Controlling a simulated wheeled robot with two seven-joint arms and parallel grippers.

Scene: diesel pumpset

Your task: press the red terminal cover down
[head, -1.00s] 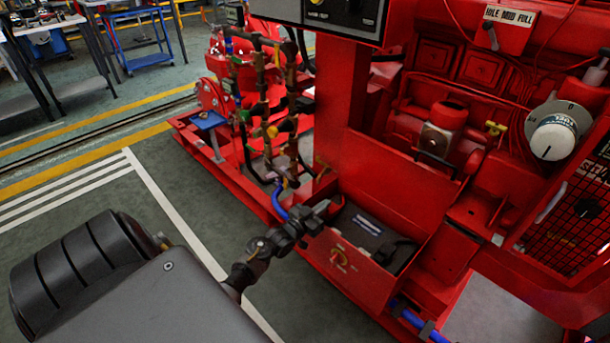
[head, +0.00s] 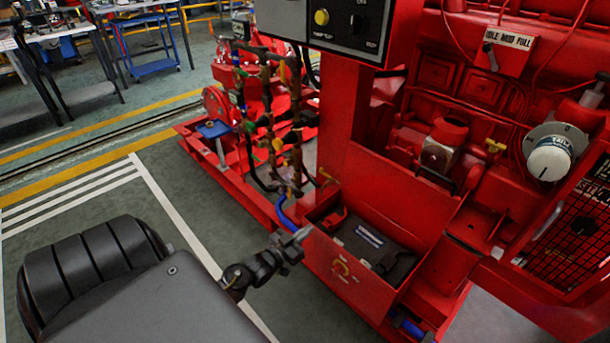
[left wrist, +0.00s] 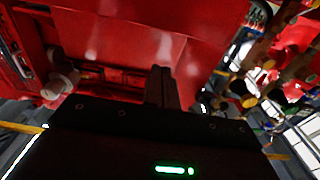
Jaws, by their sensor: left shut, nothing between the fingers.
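A dark battery (head: 372,243) sits in an open red box on the pumpset's base. A small red part at the battery's left end, which looks like the red terminal cover (head: 334,216), is partly hidden by the box wall. I cannot tell whether it is raised or flat. My left gripper (head: 302,234) is shut and empty, at the box's left front corner, apart from the cover. Its closed fingers (left wrist: 163,86) also show in the left wrist view before red panels. My right gripper is not in view.
A red post (head: 342,130) rises behind the box under a control panel (head: 345,28). Pipes and valves (head: 275,120) stand to the left. The floor left of the base is clear.

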